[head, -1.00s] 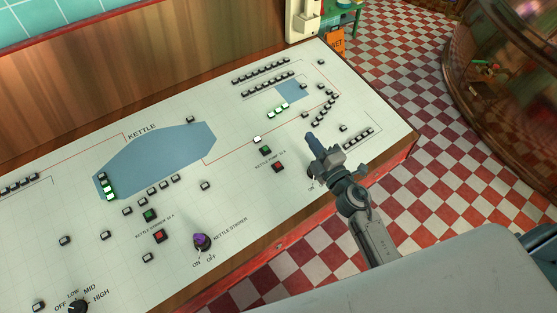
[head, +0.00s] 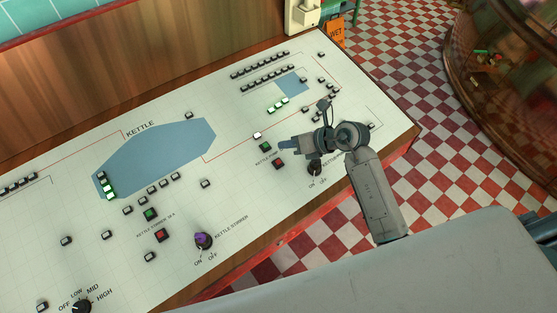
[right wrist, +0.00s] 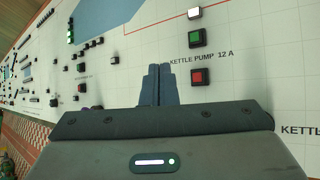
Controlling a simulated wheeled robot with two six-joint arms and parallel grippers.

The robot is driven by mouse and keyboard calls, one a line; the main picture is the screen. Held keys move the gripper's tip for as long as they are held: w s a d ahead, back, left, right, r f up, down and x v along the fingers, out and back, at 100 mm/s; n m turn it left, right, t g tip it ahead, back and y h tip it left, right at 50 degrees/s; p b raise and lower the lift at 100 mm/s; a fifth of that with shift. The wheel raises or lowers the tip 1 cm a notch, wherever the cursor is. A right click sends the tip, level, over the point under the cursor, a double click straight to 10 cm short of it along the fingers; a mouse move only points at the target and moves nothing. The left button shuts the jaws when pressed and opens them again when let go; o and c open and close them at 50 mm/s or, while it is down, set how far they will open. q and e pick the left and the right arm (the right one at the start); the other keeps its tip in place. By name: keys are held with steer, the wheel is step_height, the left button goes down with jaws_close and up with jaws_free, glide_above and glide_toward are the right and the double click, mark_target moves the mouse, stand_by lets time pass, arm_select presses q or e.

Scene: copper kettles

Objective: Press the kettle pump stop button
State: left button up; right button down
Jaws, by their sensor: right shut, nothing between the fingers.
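The red kettle pump stop button (head: 279,162) sits on the white panel below a green button (head: 265,147). In the right wrist view the red button (right wrist: 200,77) and green button (right wrist: 196,39) flank the label "KETTLE PUMP 12 A". My right gripper (head: 284,145) is shut and empty, with its fingers pointing left over the panel. In the head view its tips show just above and right of the red button. In the right wrist view its tips (right wrist: 158,68) lie left of the red button, apart from it in the picture. My left gripper is not in view.
A purple kettle stirrer knob (head: 203,241) and another red button (head: 161,235) with a green one (head: 150,214) are farther left on the panel. A dark knob (head: 314,169) stands below my right gripper. The panel's wooden front edge (head: 262,247) borders the checkered floor.

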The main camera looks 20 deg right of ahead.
steer(key=b, duration=0.7)
glide_toward(274, 161)
steer(key=w+a, duration=0.1)
steer(key=a, duration=0.1)
steer(key=w+a+f, duration=0.1)
steer(key=w, duration=0.1)
steer(key=shift+a+f, duration=0.25)
steer(key=shift+a, duration=0.15)
steer(key=shift+f, duration=0.25)
stand_by(1.1)
steer(key=shift+w+a+f+b, duration=0.1)
steer(key=shift+f+b, duration=0.25)
steer(key=shift+f, duration=0.05)
steer(key=shift+f, duration=0.4)
stand_by(0.4)
steer(key=shift+r, duration=0.15)
steer(key=shift+r+p, duration=0.55)
steer(key=shift+r, duration=0.15)
